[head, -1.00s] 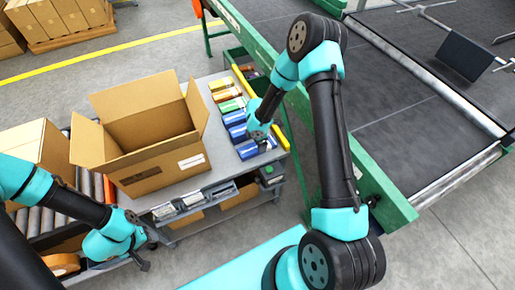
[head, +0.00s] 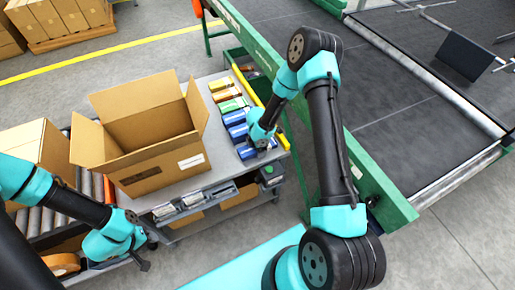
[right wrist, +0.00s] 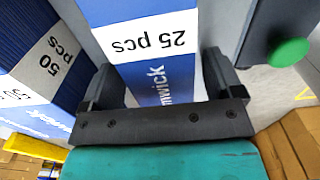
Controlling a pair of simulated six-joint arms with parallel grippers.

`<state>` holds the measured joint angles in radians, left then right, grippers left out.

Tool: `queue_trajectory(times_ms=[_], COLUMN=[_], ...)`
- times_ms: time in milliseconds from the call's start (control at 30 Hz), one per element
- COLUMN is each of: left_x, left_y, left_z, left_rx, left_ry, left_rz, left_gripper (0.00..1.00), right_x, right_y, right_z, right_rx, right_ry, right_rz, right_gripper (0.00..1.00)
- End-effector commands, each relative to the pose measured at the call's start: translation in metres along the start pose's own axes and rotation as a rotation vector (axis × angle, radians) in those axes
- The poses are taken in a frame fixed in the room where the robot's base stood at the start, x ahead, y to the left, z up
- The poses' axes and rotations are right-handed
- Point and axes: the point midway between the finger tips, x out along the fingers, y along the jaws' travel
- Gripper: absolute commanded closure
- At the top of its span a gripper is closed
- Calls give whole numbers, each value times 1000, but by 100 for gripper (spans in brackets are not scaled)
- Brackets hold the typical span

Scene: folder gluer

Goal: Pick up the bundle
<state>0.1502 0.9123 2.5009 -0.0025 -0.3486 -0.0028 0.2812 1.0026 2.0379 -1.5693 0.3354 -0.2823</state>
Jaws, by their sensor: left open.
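A row of bundles lies on the grey cart top; the nearest blue bundle (head: 246,152) is beside my right gripper (head: 262,148). In the right wrist view, a blue bundle with a white "25 pcs" band (right wrist: 160,55) lies between the two fingers of my right gripper (right wrist: 163,85). The fingers stand apart on either side of it, with a narrow gap visible on the right side. My left gripper (head: 146,264) is open and empty at the lower left, in front of the cart and away from the bundles.
An open cardboard box (head: 150,150) stands on the cart (head: 222,172), left of the bundles. A yellow rail (head: 284,142) runs along the cart's right edge, close to the green conveyor frame (head: 375,185). Another blue bundle marked "50 pcs" (right wrist: 35,60) lies left of the fingers.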

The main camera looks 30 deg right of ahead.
Motion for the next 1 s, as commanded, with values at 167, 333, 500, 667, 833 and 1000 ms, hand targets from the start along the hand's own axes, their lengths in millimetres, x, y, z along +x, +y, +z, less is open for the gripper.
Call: queue_trajectory(times_ms=[167, 333, 500, 667, 833, 1000], left_x=[0, 0, 0, 0, 0, 0], left_y=[0, 0, 0, 0, 0, 0], left_z=[0, 0, 0, 0, 0, 0], left_rx=[0, 0, 0, 0, 0, 0], left_ry=[0, 0, 0, 0, 0, 0], left_rz=[0, 0, 0, 0, 0, 0], left_gripper=[57, 57, 57, 57, 57, 57], right_x=[0, 0, 0, 0, -3, -13], right_y=[0, 0, 0, 0, 0, 1], right_z=[0, 0, 0, 0, 0, 0], right_rx=[0, 0, 0, 0, 0, 0], right_ry=[0, 0, 0, 0, 0, -1], right_rz=[0, 0, 0, 0, 1, 2], right_gripper=[31, 48, 64, 64, 64, 64])
